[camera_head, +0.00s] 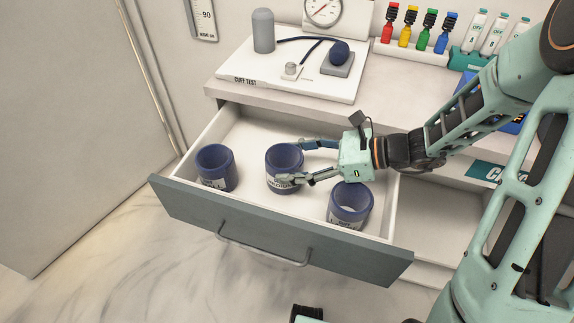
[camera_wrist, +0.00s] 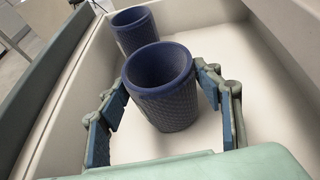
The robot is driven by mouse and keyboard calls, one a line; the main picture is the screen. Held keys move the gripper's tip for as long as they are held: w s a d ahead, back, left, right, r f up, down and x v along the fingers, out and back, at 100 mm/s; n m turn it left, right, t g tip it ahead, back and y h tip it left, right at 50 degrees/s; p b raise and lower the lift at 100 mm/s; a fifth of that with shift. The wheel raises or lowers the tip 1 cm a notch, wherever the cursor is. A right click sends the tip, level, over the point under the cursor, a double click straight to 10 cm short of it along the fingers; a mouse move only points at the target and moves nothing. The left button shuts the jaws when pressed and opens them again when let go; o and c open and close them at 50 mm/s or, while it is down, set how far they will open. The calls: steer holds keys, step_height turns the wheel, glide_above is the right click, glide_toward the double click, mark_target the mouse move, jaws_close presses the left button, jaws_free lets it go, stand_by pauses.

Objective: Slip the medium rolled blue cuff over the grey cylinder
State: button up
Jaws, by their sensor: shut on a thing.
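Three rolled dark blue cuffs with white labels stand in the open drawer; the labels are too small to read surely. The middle blue cuff (camera_head: 284,158) is upright, with my gripper (camera_head: 291,164) around it, one finger on each side. In the wrist view this cuff (camera_wrist: 160,85) stands between the finger pads, its open top facing up. My gripper is shut on it, low in the drawer. The grey cylinder (camera_head: 263,31) stands upright and bare at the back left of the white test board (camera_head: 245,75), on the counter above the drawer.
The left cuff (camera_head: 215,168) and the right cuff (camera_head: 350,205) stand apart on either side. Drawer walls and the grey-green drawer front (camera_head: 280,235) surround them. A gauge (camera_head: 324,10), a tube with bulb (camera_head: 340,52) and coloured bottles (camera_head: 422,33) are on the counter.

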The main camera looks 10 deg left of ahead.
step_height(320, 180, up, 23)
steer(key=p, duration=1.5)
steer(key=shift+f, duration=0.2)
stand_by(0.6)
